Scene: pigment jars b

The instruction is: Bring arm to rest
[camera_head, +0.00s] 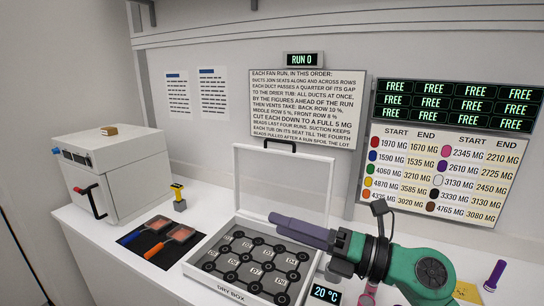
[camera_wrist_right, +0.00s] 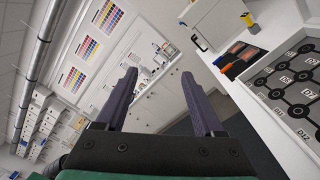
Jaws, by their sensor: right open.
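My right gripper (camera_head: 277,224) reaches in from the right over the open dry box (camera_head: 190,270). Its purple fingers point left. In the right wrist view its two fingers (camera_wrist_right: 159,80) stand apart with nothing between them. My right arm, green and black, covers the front right of the bench in the head view. My left gripper is not in either view.
The dry box has a raised clear lid (camera_head: 282,170) and a tray of dark round seats. A white oven (camera_head: 120,170) stands at the left. A black mat (camera_head: 150,233) holds an orange-handled and a blue-handled tool. A yellow item (camera_head: 179,195) stands behind.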

